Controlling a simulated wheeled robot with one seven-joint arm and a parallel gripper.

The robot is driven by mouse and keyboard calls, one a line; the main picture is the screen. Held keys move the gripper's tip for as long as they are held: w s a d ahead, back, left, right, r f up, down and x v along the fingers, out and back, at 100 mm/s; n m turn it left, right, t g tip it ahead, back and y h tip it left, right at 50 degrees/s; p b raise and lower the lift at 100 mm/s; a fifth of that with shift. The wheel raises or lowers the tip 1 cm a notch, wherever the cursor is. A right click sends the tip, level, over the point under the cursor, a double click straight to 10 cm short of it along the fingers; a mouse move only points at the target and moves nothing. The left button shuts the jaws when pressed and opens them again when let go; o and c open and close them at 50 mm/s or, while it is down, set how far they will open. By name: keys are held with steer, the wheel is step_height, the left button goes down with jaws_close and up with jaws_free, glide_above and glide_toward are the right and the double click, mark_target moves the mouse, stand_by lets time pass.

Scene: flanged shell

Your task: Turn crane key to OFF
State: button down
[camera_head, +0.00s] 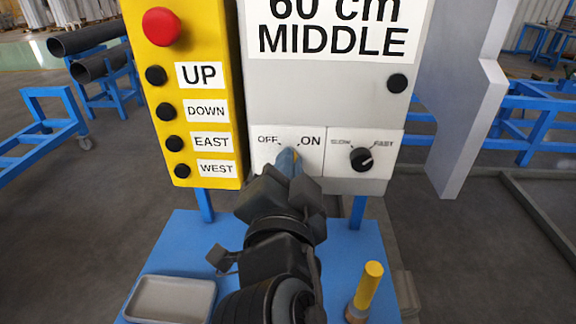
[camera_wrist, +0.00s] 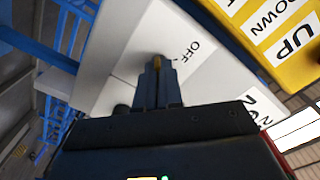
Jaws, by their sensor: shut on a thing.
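The crane key sits on the grey panel (camera_head: 275,138) between the OFF label (camera_head: 267,140) and the ON label (camera_head: 310,141). In the wrist view a small brass-coloured part of the key (camera_wrist: 157,62) shows between my fingertips. My gripper (camera_head: 289,160) reaches up to the panel from below, and its narrow bluish fingers are shut on the key. The fingers hide most of the key, so I cannot tell which label it points to. The OFF label also shows in the wrist view (camera_wrist: 190,50), just right of the fingertips.
A black SLOW/FAST knob (camera_head: 362,159) is close on the right. A yellow button box (camera_head: 185,90) with a red button (camera_head: 161,27) stands left. Below are a blue shelf (camera_head: 190,245), a grey tray (camera_head: 170,299) and a yellow-topped post (camera_head: 368,285).

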steer(key=shift+n, duration=0.3)
steer(key=n+p, duration=0.3)
steer(key=n, duration=1.3)
steer(key=shift+a+n+p, duration=0.1)
steer(key=shift+n+p, duration=0.3)
steer(key=c, duration=1.3)
jaws_free()
steer(key=shift+s, duration=0.1)
